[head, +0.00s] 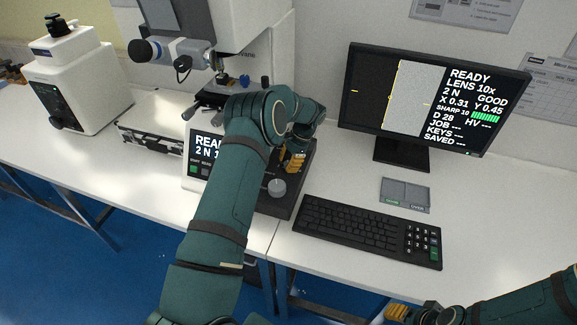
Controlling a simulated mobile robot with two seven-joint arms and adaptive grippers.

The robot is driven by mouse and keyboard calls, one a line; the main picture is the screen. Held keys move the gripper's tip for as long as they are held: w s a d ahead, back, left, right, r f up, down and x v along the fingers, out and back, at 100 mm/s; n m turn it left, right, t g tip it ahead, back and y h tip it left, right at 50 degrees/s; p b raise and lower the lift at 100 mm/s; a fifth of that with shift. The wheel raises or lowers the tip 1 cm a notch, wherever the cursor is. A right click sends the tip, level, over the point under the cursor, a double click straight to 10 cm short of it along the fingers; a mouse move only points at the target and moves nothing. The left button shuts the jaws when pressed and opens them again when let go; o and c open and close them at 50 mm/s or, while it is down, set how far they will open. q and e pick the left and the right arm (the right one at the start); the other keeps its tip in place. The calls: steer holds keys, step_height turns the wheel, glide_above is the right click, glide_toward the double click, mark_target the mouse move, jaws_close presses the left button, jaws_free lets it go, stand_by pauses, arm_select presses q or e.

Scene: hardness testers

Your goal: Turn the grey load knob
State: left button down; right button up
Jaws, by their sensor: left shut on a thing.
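My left gripper (293,164) reaches down over the dark control panel (287,207) in front of the hardness tester (265,45). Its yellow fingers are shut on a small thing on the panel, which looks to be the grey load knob. The fingers and my forearm hide most of it. A round light-grey knob (277,187) shows on the panel just below the fingers, apart from them. The tester's small screen (207,148) reads "READY" and "2 N", partly covered by my arm. My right gripper (398,312) is low at the bottom edge, away from the panel; its opening is unclear.
A monitor (432,97) stands at the back right, showing "READY" and "2 N". A black keyboard (367,229) and a grey two-part pad (405,195) lie right of the panel.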

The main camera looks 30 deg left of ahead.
arm_select(q)
steer(key=shift+f+n+g+h, duration=0.1)
steer(key=shift+n+g+h, duration=0.2)
steer(key=shift+n, duration=0.6)
steer(key=shift+s+b, duration=0.1)
steer(key=shift+b, duration=0.2)
steer(key=c, duration=0.7)
jaws_free()
steer(key=v, duration=1.2)
steer(key=shift+a, duration=0.1)
